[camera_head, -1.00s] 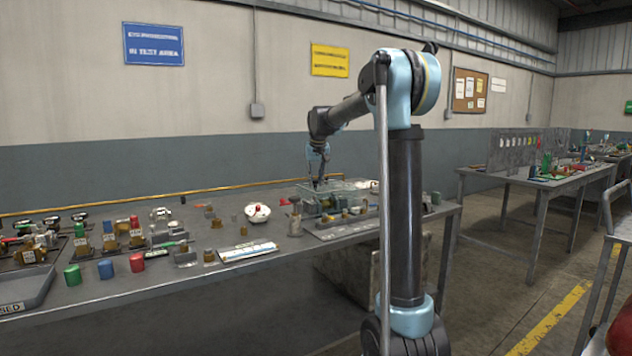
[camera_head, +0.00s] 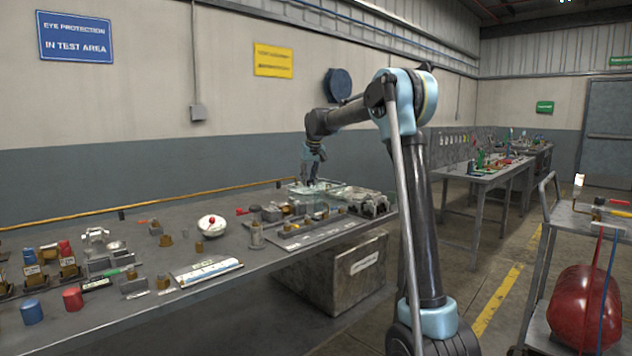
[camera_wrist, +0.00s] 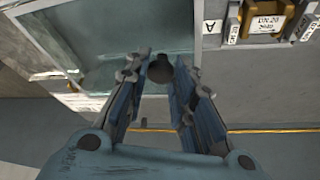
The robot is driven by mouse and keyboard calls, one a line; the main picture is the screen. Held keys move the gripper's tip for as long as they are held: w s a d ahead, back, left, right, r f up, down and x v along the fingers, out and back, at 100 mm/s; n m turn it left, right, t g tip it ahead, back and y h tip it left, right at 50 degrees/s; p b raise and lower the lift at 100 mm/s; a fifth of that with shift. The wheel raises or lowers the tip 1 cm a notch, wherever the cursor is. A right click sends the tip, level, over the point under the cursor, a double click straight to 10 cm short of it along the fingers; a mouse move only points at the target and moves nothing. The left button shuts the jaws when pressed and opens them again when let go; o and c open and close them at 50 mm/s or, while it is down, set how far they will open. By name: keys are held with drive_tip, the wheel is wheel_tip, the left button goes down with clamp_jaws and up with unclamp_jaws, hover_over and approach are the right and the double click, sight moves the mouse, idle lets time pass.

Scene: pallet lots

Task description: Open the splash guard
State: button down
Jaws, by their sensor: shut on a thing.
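The splash guard (camera_head: 305,187) is a clear panel with a pale rim at the back of the bench, behind the fixture (camera_head: 300,210). In the wrist view its glass-like pane (camera_wrist: 115,30) fills the upper left, inside a grey frame. My gripper (camera_head: 308,182) reaches down to the guard from above. In the wrist view my gripper (camera_wrist: 168,70) has its two fingers around a dark round knob by the guard's edge and is shut on it. The fingers partly hide the knob, and the guard's exact tilt is hard to tell.
A yellow pipe (camera_head: 130,206) runs along the back. A trolley with a red tank (camera_head: 585,308) stands at right. The floor between is open.

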drive_tip(key=shift+w+d, duration=0.3)
drive_tip(key=shift+w, duration=0.05)
drive_tip(key=c, duration=1.3)
unclamp_jaws()
drive_tip(key=shift+c, duration=0.2)
drive_tip(key=shift+r, duration=0.15)
drive_tip(key=v, duration=1.1)
drive_tip(key=shift+s+r, duration=0.2)
drive_tip(key=shift+r, duration=0.1)
drive_tip(key=shift+d, duration=0.1)
